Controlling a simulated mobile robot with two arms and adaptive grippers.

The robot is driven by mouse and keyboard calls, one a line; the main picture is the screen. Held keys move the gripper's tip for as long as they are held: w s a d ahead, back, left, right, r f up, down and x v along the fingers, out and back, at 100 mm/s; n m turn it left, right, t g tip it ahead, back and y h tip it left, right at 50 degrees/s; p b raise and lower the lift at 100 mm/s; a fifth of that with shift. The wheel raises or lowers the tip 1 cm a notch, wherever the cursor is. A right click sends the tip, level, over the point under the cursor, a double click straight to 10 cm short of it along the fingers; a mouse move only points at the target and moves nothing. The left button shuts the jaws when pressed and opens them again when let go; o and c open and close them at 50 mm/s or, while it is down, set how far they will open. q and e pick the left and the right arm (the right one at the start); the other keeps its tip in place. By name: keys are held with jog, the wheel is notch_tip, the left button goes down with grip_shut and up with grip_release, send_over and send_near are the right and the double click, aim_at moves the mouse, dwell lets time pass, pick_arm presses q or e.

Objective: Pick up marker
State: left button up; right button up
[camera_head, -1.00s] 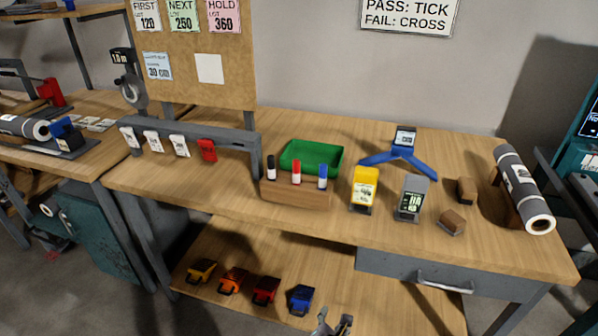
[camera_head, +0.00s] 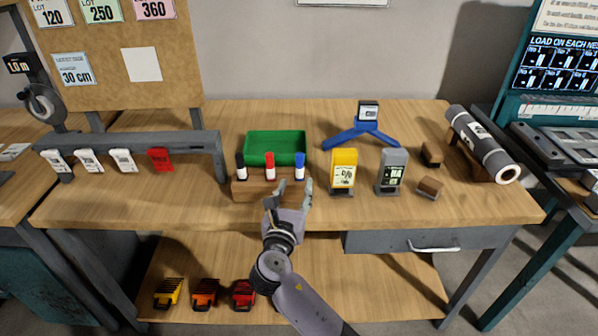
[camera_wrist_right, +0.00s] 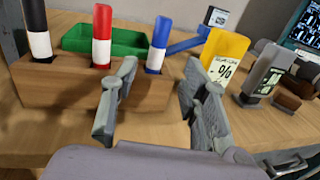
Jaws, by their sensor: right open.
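Three markers stand upright in a wooden block (camera_head: 243,187) near the table's front edge: a black marker (camera_head: 240,166), a red marker (camera_head: 270,165) and a blue marker (camera_head: 300,166). In the right wrist view the black (camera_wrist_right: 36,32), red (camera_wrist_right: 102,36) and blue (camera_wrist_right: 158,46) markers rise from the block (camera_wrist_right: 60,88). My right gripper (camera_head: 290,190) is open and empty, just in front of the block's right part. In the wrist view the blue marker appears beyond the gap between the fingers, apart from them. My left gripper is not in view.
A green tray (camera_head: 276,136) sits behind the block. A yellow device (camera_head: 343,170) and a grey device (camera_head: 391,171) stand to its right. Further right are small wooden blocks (camera_head: 429,188) and a grey roll (camera_head: 482,143). A rail with tags (camera_head: 160,159) stands left.

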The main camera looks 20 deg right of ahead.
aim_at(299, 173)
jog(key=x, duration=0.3)
jog(key=shift+w+d, duration=0.15)
jog(key=shift+w, duration=0.2)
jog(key=x, duration=0.3)
jog(key=f+x, duration=0.1)
jog(key=x, duration=0.1)
jog(key=shift+w, duration=0.1)
jog(key=shift+r, duration=0.1)
grip_shut()
